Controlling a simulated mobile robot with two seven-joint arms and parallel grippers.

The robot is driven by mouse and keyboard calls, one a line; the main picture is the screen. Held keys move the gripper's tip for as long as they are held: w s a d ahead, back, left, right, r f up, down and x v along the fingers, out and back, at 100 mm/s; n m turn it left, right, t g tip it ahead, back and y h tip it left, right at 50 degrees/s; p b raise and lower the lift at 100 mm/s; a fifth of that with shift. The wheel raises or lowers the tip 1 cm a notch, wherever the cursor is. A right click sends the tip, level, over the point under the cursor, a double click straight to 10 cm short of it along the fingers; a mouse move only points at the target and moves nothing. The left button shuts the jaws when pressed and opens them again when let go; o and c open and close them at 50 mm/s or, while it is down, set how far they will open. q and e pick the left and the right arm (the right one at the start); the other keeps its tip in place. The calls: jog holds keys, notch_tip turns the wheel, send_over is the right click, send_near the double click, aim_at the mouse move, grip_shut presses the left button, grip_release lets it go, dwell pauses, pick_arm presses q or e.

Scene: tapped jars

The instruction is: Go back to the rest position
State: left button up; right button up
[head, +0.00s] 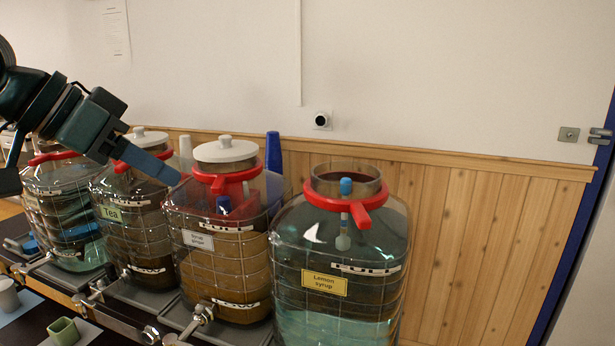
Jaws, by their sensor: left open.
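My left gripper (152,164) reaches in from the upper left, tilted down to the right. It is open with nothing visible in its jaws. Its blue-grey finger end is in front of the tea jar's neck, left of the neighbouring jar's white lid (225,152); whether it touches anything I cannot tell. My right gripper is not in view. The lemon syrup jar (325,283) stands nearest, with a red collar and open mouth. A blue-topped item (346,187) shows at its neck.
Left of it stand a white-lidded jar (222,262), the tea jar (113,213) and a far-left jar (48,190), with taps in front. A white cup (8,296) and green cup (64,331) are at lower left. A blue cone (273,152) stands behind.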

pick_arm(q)
jog(key=w+d+f+n+t+h+p, duration=0.1)
jog(key=w+d+f, duration=0.25)
jog(key=f, duration=0.45)
jog(key=w+d+f+n+p, duration=0.15)
jog(key=w+f, duration=0.25)
jog(key=f, duration=0.5)
notch_tip(320, 180, down, 12)
jog(key=s+d+n+t, duration=0.2)
jog(key=s, duration=0.1)
jog(key=s+a+f+n+t+y+p, duration=0.1)
jog(key=s+a+f+y+p, duration=0.1)
jog(key=s+f, duration=1.4)
jog(key=s+y+p, duration=0.1)
jog(key=s+y, duration=0.1)
jog(key=s, duration=0.2)
jog(key=shift+s+f+t+y+p, duration=0.25)
jog(key=shift+f+t+y+p, duration=0.05)
jog(key=shift+f+y, duration=0.1)
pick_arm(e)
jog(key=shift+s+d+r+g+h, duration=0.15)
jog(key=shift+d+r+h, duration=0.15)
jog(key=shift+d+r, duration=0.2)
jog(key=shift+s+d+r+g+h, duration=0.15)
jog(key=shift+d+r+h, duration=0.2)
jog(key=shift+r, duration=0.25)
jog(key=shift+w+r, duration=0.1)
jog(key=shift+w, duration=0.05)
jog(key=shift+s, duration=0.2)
